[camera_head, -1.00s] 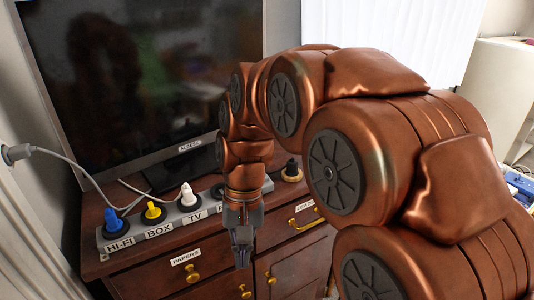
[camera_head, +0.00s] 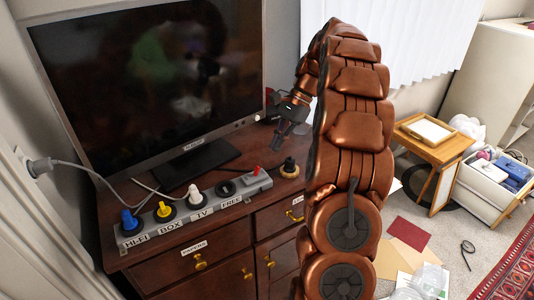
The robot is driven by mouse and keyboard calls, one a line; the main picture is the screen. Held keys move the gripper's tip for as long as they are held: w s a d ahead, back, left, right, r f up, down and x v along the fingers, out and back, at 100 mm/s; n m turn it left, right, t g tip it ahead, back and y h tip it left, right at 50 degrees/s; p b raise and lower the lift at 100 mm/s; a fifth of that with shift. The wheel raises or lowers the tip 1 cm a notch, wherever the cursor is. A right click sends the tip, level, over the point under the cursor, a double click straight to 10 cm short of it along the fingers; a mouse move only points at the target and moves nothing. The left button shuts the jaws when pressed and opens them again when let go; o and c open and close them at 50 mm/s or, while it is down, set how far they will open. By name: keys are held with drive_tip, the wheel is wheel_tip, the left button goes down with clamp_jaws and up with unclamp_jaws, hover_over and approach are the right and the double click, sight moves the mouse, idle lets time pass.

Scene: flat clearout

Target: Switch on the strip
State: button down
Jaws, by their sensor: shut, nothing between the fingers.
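The power strip (camera_head: 259,184) lies along the front of the dresser top, labelled HI-FI, BOX, TV and FREE. A blue plug (camera_head: 129,219), a yellow plug (camera_head: 163,209) and a white plug (camera_head: 194,193) sit in the first three sockets. The FREE socket (camera_head: 226,188) is empty. A red switch (camera_head: 256,170) stands at the strip's right end; whether it is lit cannot be told. My gripper (camera_head: 278,143) is shut and empty, in the air above and a little right of the switch, apart from the strip.
The television (camera_head: 150,80) stands behind the strip. A round wooden-looking object with a dark knob (camera_head: 289,169) sits just right of the strip. A cable runs to the wall plug (camera_head: 40,167). A side table (camera_head: 434,148) and papers on the floor (camera_head: 408,236) are at right.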

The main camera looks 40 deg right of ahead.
sight(256, 172)
drive_tip(key=d+m+p, duration=0.1)
drive_tip(key=d+m, duration=0.1)
drive_tip(key=d, duration=0.4)
drive_tip(key=shift+d+t+y, duration=0.3)
drive_tip(key=shift+d+t, duration=0.05)
drive_tip(key=shift+t, duration=0.05)
drive_tip(key=shift+w, duration=0.1)
drive_tip(key=b+x, duration=0.5)
drive_tip(key=b, duration=0.2)
drive_tip(key=shift+f, duration=0.2)
drive_tip(key=shift+a, duration=0.3)
drive_tip(key=shift+p+x, duration=0.55)
drive_tip(key=shift+x, duration=1.45)
drive_tip(key=shift+w+a+r+p, duration=0.1)
drive_tip(key=shift+a+r+p, duration=0.15)
drive_tip(key=shift+a, duration=0.35)
drive_tip(key=shift+w+a+r+p, duration=0.1)
drive_tip(key=shift+a+r+p, duration=0.15)
drive_tip(key=shift+a, duration=0.4)
drive_tip(key=shift+w+a+r+p, duration=0.1)
drive_tip(key=shift+a+r+p, duration=0.15)
drive_tip(key=shift+a, duration=0.35)
